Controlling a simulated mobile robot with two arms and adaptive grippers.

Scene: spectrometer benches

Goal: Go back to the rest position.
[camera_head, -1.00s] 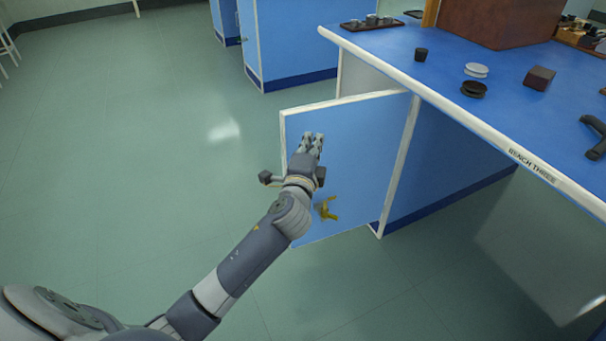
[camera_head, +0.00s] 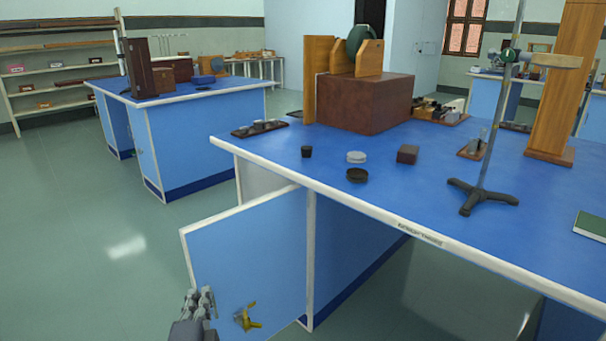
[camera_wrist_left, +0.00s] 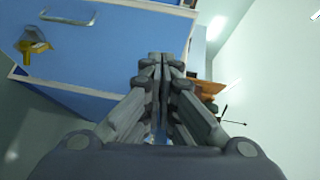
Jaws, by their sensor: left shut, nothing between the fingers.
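My left gripper (camera_head: 200,301) is at the bottom of the head view, in front of the open blue cabinet door (camera_head: 250,250) of the bench. It is shut and empty. In the left wrist view its fingers (camera_wrist_left: 160,62) are together with nothing between them. A yellow handle (camera_head: 247,317) is on the door, just right of the gripper in the head view. The same handle (camera_wrist_left: 35,48) shows at upper left in the left wrist view, apart from the fingers. My right gripper is in neither view.
The blue bench top (camera_head: 290,160) carries a brown wooden box (camera_head: 365,103), a retort stand (camera_head: 482,193), small discs and a small dark block (camera_head: 407,154). A second blue bench (camera_head: 200,140) stands behind at left. The green floor (camera_head: 80,240) at left is clear.

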